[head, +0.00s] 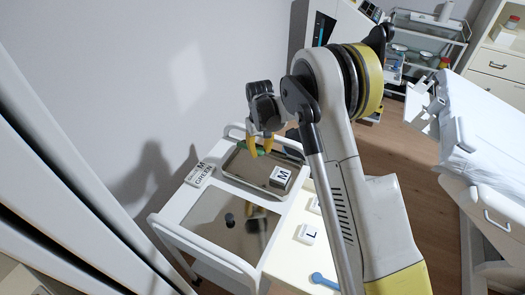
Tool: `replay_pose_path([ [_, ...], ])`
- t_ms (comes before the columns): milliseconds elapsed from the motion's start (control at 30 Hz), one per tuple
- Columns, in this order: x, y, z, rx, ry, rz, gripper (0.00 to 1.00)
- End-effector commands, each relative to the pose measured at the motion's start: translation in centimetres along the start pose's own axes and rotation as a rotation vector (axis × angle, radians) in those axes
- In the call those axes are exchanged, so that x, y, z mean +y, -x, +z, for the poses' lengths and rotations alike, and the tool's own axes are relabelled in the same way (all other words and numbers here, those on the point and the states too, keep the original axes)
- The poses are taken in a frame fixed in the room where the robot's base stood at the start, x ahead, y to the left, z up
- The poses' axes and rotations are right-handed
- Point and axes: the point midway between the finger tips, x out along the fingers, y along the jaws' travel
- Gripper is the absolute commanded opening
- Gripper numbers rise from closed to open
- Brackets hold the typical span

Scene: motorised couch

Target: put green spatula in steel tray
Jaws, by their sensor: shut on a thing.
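My gripper (260,146), with yellow fingertips, points down over the far part of the white cart. It is shut on the green spatula (261,152), of which only a small green part shows by the fingertips. The steel tray (238,179) lies directly below on the cart. The spatula is over the tray, but I cannot tell whether it touches the tray floor. A white box marked M (281,178) sits in the tray at its right side.
A label reading M GREEN (200,174) lies left of the tray. A dark round thing (229,221) is on the cart's shiny near surface. A box marked L (307,234) and a blue utensil (323,281) lie to the right. A white couch (485,125) stands far right.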

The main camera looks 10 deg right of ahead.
Motion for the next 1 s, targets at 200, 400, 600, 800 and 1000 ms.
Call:
replay_pose_path([
  [200,0.0,0.0,0.0,0.0,-0.001,0.0,0.16],
  [400,0.0,-0.5,0.1,0.0,-0.002,-0.001,0.16],
  [600,0.0,-2.3,0.1,0.0,-0.002,-0.001,0.16],
  [800,0.0,-4.5,0.1,0.0,-0.002,-0.001,0.16],
  [1000,0.0,-6.7,0.1,0.0,-0.002,-0.001,0.16],
])
